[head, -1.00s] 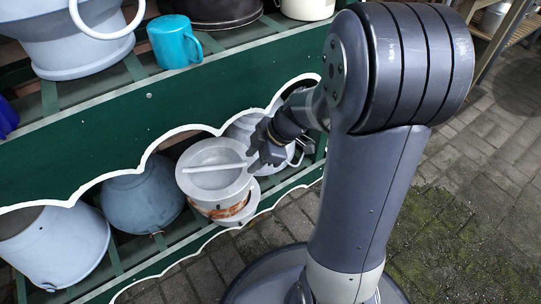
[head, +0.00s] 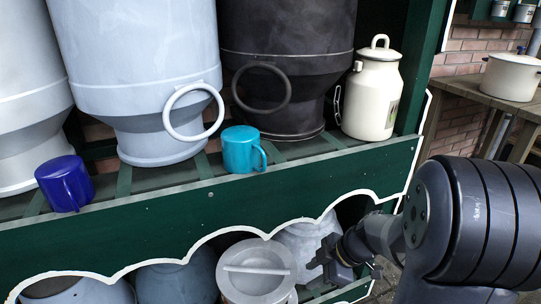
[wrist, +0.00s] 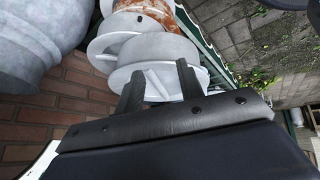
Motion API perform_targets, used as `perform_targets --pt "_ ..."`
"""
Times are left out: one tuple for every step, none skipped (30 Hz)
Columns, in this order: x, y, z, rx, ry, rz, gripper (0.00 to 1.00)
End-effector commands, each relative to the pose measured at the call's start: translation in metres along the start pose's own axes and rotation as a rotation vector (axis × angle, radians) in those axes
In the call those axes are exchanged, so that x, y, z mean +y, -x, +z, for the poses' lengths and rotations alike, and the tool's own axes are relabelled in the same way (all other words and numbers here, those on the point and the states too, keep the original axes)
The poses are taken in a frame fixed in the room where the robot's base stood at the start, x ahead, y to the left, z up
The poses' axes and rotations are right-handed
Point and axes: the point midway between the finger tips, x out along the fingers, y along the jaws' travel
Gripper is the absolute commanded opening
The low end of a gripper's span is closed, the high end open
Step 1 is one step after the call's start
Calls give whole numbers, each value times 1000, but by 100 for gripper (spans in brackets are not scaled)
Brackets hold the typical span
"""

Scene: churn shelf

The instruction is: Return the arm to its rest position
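My arm (head: 440,230) reaches in from the right toward the lower shelf. My gripper (head: 318,265) is beside the right edge of a grey lidded churn (head: 256,285) with a bar handle on its lid. In the wrist view, my gripper's two dark fingers (wrist: 158,88) stand apart with nothing clearly held between them. The pale round lid (wrist: 160,60) lies beyond the fingertips. I cannot tell whether the fingers touch it.
A green shelf front (head: 200,220) with a scalloped white edge separates the shelves. A blue mug (head: 65,183), a teal mug (head: 240,150), a cream can (head: 372,95) and large churns stand above. A white pot (head: 510,77) stands on a bench at the right.

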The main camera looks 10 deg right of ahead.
Motion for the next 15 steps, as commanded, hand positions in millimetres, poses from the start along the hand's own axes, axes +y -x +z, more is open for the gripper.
perform_targets --pt "0 -1 -1 0 1 0 36" --pt "1 -2 -3 0 1 0 36" --pt "1 -4 -5 0 2 -1 36" --pt "2 -5 -7 0 3 -1 36" --pt "3 -7 -10 0 4 -1 36" --pt "4 -10 -13 0 4 -1 36" --pt "4 -12 -17 0 4 -1 36" --pt "5 -15 -20 0 5 -1 36" --pt "6 -18 -26 1 5 -2 36" --pt "8 -21 -30 1 6 -2 36" --pt "9 -23 -34 1 6 -2 36" --pt "10 -27 -39 0 6 -1 36" --pt "12 -29 -43 0 6 -1 36" --pt "12 -32 -47 0 6 -1 36" --pt "14 -36 -52 1 6 -2 36"
